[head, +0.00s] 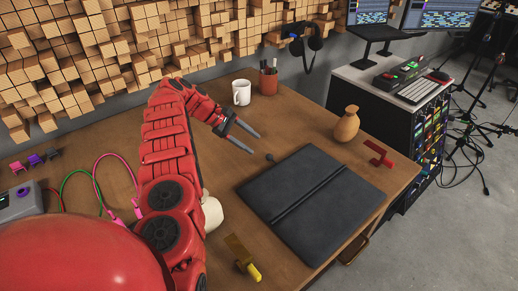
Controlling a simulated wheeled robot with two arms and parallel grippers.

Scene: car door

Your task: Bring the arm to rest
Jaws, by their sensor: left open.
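My left gripper (247,139) is raised above the wooden desk at the end of my red left arm. Its two grey fingers are apart and nothing is between them. In the picture it lies below the white mug and to the upper left of the dark folder (330,195). My right gripper is not in the head view. No car door shows in this view.
Cables lie at left. A dark cabinet (415,140) stands at right.

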